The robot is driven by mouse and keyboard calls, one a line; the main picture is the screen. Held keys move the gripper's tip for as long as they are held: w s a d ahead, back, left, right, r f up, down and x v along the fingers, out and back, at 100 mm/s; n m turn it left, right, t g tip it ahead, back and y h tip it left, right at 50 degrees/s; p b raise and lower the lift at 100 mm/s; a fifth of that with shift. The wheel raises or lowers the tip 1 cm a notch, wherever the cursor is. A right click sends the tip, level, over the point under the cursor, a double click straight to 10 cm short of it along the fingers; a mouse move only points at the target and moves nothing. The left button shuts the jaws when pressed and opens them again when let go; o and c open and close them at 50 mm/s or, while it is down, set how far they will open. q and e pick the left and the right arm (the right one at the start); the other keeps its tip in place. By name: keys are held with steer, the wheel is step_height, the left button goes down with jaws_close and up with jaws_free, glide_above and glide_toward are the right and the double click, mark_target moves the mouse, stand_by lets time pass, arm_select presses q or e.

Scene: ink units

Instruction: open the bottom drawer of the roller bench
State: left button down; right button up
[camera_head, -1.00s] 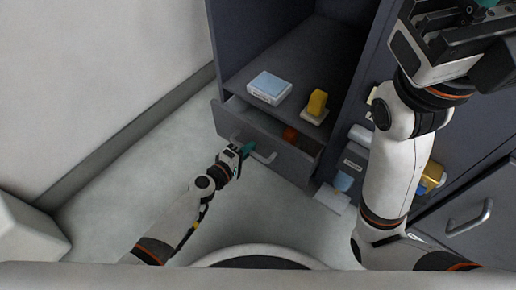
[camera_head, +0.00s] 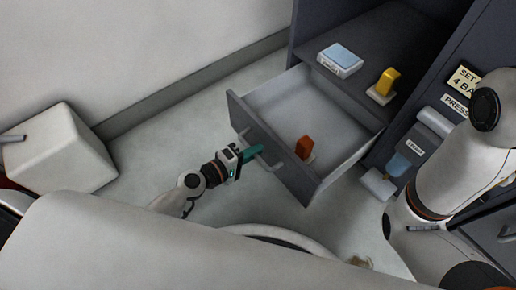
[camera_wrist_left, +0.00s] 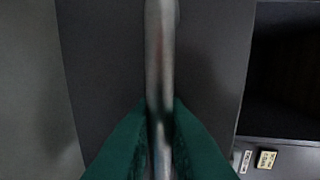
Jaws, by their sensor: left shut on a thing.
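The bottom drawer (camera_head: 268,150) of the dark grey roller bench (camera_head: 365,95) stands well out from the bench, its pale inside showing. An orange-red object (camera_head: 304,147) stands inside it near the front. My left gripper (camera_head: 256,151) has green fingers and is shut on the drawer's bar handle (camera_head: 268,163). In the left wrist view the green fingers (camera_wrist_left: 160,125) lie on both sides of the metal handle (camera_wrist_left: 160,60), in front of the dark drawer face (camera_wrist_left: 105,60). My right arm shows at the right of the head view, but its gripper is out of view.
On the bench shelf above the drawer are a blue-and-white box (camera_head: 340,60) and a yellow object (camera_head: 388,81) on a pale base. A white block (camera_head: 58,150) stands on the floor at left. The floor (camera_head: 170,130) between it and the drawer is clear.

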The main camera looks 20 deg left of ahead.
arm_select(q)
steer(key=shift+s+a, duration=0.1)
steer(key=shift+a, duration=0.05)
steer(key=c, duration=1.5)
jaws_free()
steer(key=v, duration=1.2)
